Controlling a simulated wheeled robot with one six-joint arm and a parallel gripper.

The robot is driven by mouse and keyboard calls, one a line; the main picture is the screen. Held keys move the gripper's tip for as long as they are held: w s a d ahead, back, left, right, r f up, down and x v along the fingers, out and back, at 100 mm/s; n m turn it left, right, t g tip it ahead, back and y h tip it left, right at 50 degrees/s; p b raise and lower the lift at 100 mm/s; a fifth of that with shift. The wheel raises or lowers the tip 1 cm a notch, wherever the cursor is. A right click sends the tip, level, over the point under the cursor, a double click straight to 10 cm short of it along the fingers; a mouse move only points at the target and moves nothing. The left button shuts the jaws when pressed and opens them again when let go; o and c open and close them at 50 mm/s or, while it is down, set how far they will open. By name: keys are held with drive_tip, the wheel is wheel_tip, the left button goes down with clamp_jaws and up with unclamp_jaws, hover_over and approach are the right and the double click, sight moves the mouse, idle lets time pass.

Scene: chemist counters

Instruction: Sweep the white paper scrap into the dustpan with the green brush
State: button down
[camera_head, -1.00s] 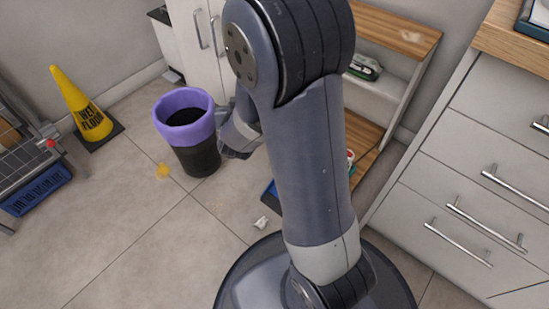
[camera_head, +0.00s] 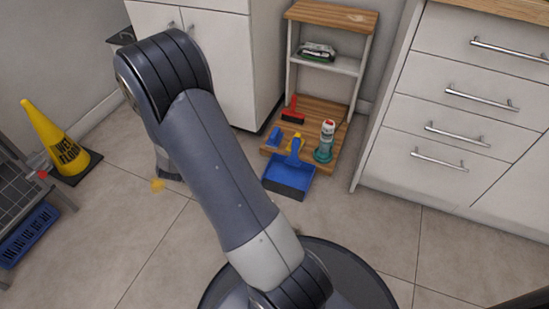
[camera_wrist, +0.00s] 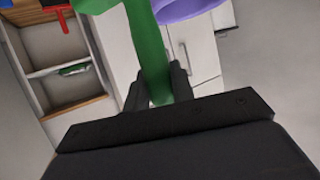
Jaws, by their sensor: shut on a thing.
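My gripper (camera_wrist: 158,88) is shut on the green brush (camera_wrist: 150,45), seen in the wrist view with its fingers on either side of the handle. The brush's far end runs out of the top of that view. In the head view my arm hides the gripper and the brush. The blue dustpan (camera_head: 288,178) lies on the floor against the front of the low wooden shelf. The white paper scrap is not visible now; my arm covers part of the floor.
The wooden shelf (camera_head: 346,108) holds a red brush (camera_head: 292,112), a blue object (camera_head: 274,138) and a bottle (camera_head: 325,140). A purple bin rim (camera_wrist: 190,8) shows in the wrist view. Floor at right is clear.

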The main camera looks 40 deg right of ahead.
drive_tip(key=s+d+f+m+g+h+b, duration=0.25)
drive_tip(key=s+d+f+m+g, duration=0.25)
drive_tip(key=d+f, duration=0.9)
drive_tip(key=s+d+f+m+g+h+b, duration=0.1)
drive_tip(key=s+d+f+m+g+h, duration=0.3)
drive_tip(key=d+f, duration=1)
drive_tip(key=s+a+r+p, duration=0.1)
drive_tip(key=s+a+p, duration=0.1)
drive_tip(key=s+a, duration=0.35)
drive_tip(key=s+a+r+p, duration=0.1)
drive_tip(key=s+a+p, duration=0.15)
drive_tip(key=a, duration=0.65)
wheel_tip(320, 180, down, 8)
drive_tip(key=b, duration=0.4)
drive_tip(key=shift+y, duration=0.35)
drive_tip(key=shift+d, duration=0.1)
